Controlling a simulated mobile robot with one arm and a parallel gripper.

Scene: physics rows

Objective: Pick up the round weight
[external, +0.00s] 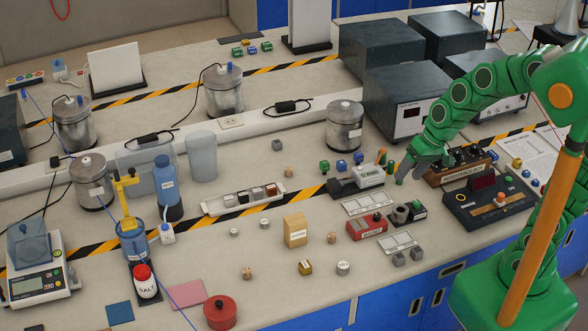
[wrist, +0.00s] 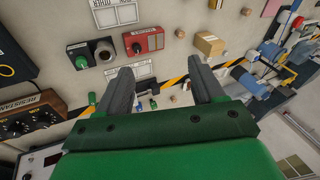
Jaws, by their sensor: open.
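A small, pale, round weight (external: 343,268) with a label on it stands near the front edge of the bench in the external view. Two smaller silver discs (external: 265,223) (external: 234,232) lie further left, and I cannot tell for sure which piece is the one named. I cannot pick out the weight surely there.
A tan box (external: 296,231), a brass block (external: 305,268) and a wooden piece (external: 331,237) stand near the round weight. A red round pot (external: 220,312) stands front left.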

